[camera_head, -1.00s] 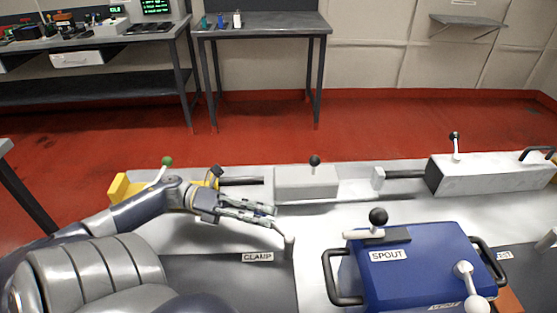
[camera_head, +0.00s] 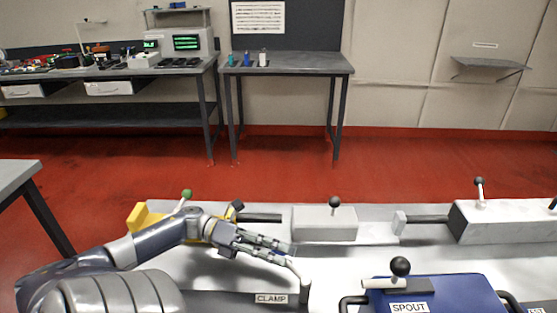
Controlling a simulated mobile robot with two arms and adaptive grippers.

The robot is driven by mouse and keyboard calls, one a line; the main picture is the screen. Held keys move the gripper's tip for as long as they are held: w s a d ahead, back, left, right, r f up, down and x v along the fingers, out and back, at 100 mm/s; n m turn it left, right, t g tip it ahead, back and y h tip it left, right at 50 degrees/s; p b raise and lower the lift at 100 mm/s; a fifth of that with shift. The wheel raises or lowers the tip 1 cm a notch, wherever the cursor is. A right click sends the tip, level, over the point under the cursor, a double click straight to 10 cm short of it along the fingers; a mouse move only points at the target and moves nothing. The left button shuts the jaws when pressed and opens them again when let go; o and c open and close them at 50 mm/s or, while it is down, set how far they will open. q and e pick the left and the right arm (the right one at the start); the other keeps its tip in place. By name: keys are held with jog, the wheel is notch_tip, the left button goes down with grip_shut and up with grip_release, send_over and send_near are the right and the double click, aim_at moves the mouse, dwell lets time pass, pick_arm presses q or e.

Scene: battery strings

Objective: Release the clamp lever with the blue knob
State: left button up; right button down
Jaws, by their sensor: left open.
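My left gripper (camera_head: 286,253) is open above the light work surface, its two fingers pointing right. A short grey post (camera_head: 304,288) stands just right of a label reading CLAMP (camera_head: 271,299). A thin light rod runs from this post up towards my fingertips. I cannot tell whether the fingers touch it. No blue knob shows clearly; one may be hidden at the fingers. My right gripper is not in view.
A lever with a black knob (camera_head: 400,266) sits on the blue SPOUT box (camera_head: 450,290) at right. Behind are a white block with a black knob (camera_head: 325,224), a green knob (camera_head: 186,194) by a yellow part, and a long grey block (camera_head: 505,220).

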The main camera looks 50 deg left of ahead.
pick_arm(q)
notch_tip(320, 180, up, 10)
dwell(0.5)
